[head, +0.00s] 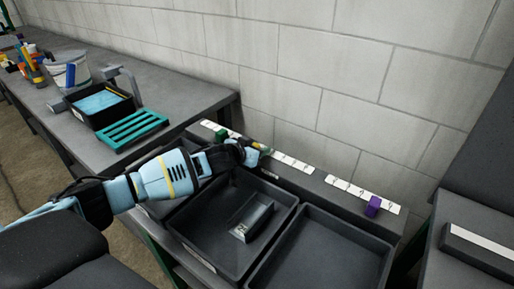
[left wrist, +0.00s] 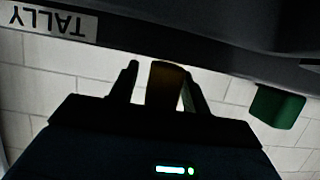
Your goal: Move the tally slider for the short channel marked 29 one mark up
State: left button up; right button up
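The short channel (head: 258,214), a grey metal piece with a white label, lies in the middle black tray (head: 186,252); its number is too small to read surely. Behind the trays, white tally strips (head: 292,162) carry coloured sliders: a green one (head: 221,135), a purple one (head: 373,205) and a brown-yellow one (head: 265,150). My left gripper (head: 254,152) is at the brown-yellow slider. In the left wrist view that slider (left wrist: 165,84) stands between my two fingers, with a gap on the left side; the green slider (left wrist: 278,106) is apart at right. My right gripper is out of view.
An empty black tray (head: 318,258) stands at right, and another is partly hidden under my left arm. A block wall (head: 290,60) rises close behind the strips. A bench at left holds a teal rack (head: 134,128) and a black bin (head: 104,113).

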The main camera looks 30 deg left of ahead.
aim_at(267, 159)
pick_arm(q)
grip_shut()
jog(key=d, duration=0.2)
jog(key=d+p, duration=0.1)
jog(key=shift+s+d+r, duration=0.1)
jog(key=shift+s+d, duration=0.15)
jog(key=shift+d, duration=0.3)
grip_release()
